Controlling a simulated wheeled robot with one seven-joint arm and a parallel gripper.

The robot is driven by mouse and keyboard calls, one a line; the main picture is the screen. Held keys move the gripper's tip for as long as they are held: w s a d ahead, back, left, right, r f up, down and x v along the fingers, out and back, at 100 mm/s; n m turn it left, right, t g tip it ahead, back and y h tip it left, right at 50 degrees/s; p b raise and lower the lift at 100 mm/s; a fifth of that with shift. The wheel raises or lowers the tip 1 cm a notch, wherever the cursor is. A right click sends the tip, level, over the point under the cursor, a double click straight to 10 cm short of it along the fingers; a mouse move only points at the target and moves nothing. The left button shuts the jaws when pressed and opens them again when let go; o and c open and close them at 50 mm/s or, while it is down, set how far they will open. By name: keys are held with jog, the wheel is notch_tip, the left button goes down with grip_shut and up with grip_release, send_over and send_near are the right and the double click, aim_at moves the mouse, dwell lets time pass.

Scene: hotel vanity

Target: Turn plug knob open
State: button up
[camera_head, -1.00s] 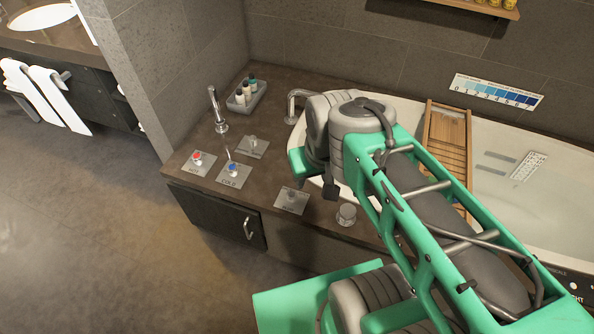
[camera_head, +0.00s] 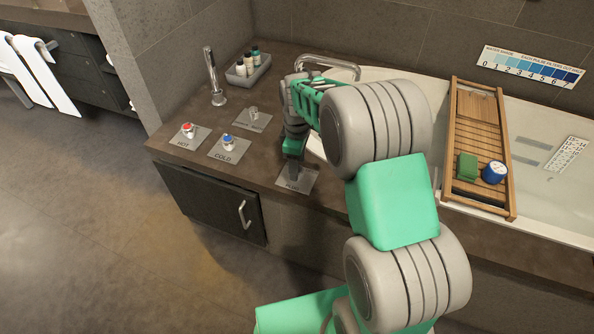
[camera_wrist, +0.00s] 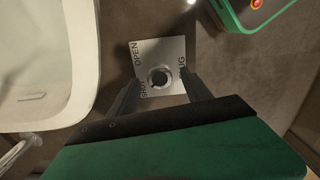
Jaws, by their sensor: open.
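The plug plate is a light square on the dark counter by the tub, below my gripper in the head view (camera_head: 309,183). In the wrist view the plate (camera_wrist: 173,52) shows the words OPEN and SHUT along its left side and letters at its right. The round dark plug knob (camera_wrist: 159,78) sits near its middle. My gripper (camera_wrist: 162,80) is open, with one finger on each side of the knob in the picture. I cannot tell whether the fingers touch it. In the head view my gripper (camera_head: 293,168) points down over the plate and hides the knob.
The red hot knob (camera_head: 188,130) and blue cold knob (camera_head: 228,142) are left of the plug plate. Another plate with a knob (camera_head: 253,114) lies behind. A spout (camera_head: 328,62), tray of bottles (camera_head: 248,68) and wooden bath rack (camera_head: 479,120) stand around the tub.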

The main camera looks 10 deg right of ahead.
jog(key=shift+f, duration=0.9)
grip_shut()
